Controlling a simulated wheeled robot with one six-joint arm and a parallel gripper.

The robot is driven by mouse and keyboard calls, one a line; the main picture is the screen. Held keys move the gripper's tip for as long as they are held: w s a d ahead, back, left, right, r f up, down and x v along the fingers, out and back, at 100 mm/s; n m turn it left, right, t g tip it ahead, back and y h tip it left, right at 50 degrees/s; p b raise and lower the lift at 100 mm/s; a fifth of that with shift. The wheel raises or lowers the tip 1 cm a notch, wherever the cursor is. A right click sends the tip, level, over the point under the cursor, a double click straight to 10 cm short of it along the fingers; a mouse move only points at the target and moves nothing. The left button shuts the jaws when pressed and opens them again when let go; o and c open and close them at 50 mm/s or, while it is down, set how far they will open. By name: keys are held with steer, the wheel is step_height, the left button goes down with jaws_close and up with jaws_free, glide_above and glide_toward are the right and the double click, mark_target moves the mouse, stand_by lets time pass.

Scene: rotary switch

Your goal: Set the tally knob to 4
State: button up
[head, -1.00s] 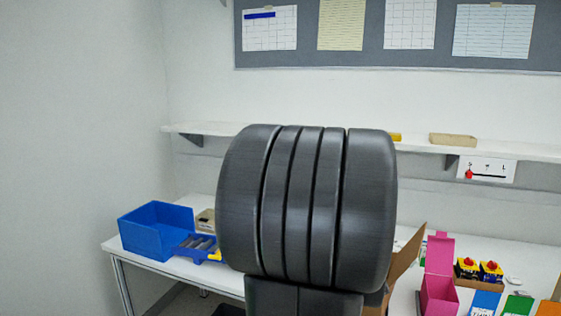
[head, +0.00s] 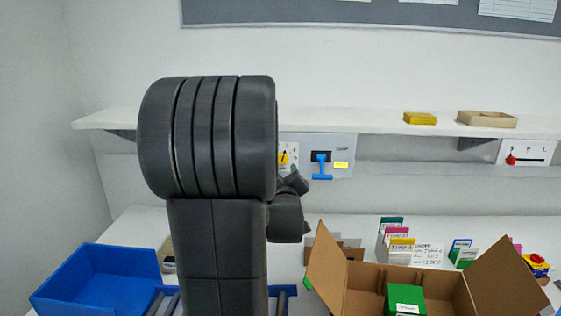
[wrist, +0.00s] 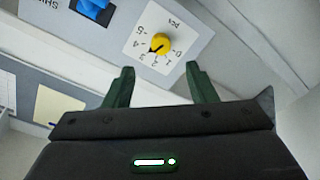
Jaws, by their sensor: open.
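The tally knob (wrist: 161,43) is yellow and round, on a square white dial plate (wrist: 178,27) with numbers from 0 to 5. Its dark pointer mark seems to aim near the 3, though the print is small. In the head view the knob (head: 283,158) shows just right of my arm, which hides part of its plate. My gripper (wrist: 160,69) is open and empty in the wrist view. Its two green fingers point toward the dial, one on each side of the knob's line and apart from it.
A blue lever switch (head: 321,166) is on the panel right of the knob. A white shelf (head: 350,121) runs above. A slider panel (head: 528,152) is farther right. An open cardboard box (head: 360,290) and a blue bin (head: 95,280) are below.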

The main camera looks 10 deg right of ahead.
mark_target(283, 160)
steer(key=p+x, duration=0.2)
steer(key=x, duration=0.7)
steer(key=shift+w, duration=0.25)
steer(key=c, duration=1)
